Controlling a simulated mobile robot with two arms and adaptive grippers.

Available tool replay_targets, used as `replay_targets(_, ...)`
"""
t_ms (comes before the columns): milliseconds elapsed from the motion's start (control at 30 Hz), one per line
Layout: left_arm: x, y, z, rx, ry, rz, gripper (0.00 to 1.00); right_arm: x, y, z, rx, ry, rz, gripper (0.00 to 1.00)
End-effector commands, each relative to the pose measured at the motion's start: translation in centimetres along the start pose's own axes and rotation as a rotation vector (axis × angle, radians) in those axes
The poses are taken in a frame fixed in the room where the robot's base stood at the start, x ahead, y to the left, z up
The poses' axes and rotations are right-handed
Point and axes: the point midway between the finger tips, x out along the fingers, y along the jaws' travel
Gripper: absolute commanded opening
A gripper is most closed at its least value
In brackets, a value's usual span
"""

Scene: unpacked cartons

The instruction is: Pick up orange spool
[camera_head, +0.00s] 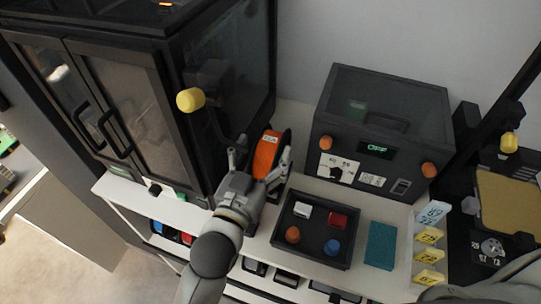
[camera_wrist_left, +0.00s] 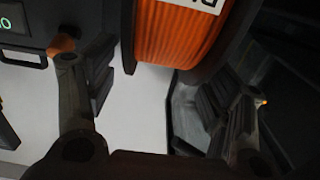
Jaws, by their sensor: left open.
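The orange spool (camera_head: 266,152) stands upright on the white bench in the head view, between the dark cabinet and the black tray. It has dark flanges and a white label. My left gripper (camera_head: 259,168) is open in front of it, its fingers towards the spool's near side. In the left wrist view the orange spool (camera_wrist_left: 176,32) fills the top middle, and the open left gripper (camera_wrist_left: 165,95) has one finger on each side below it. I cannot tell whether a finger touches the spool. My right gripper is not in view.
A black tray (camera_head: 282,247) with several small parts lies right of my left gripper. A dark box with a green display (camera_head: 376,148) stands behind the tray. The dark cabinet (camera_head: 130,105) stands close on the left. A teal block (camera_head: 381,246) lies right of the tray.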

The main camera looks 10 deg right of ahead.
Motion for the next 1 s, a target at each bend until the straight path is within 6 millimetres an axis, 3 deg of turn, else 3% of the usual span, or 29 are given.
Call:
replay_targets(333, 4.2, 0.0, -0.1, 0.0, 0.0, 0.001, 0.74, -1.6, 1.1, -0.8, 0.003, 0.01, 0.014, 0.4)
replay_targets(667, 4.7, 0.0, 0.1, 0.0, 0.0, 0.001, 0.74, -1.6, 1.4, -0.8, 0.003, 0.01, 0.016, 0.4)
replay_targets(1000, 4.7, 0.0, 0.1, 0.0, 0.0, 0.001, 0.32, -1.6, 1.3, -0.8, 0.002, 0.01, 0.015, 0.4)
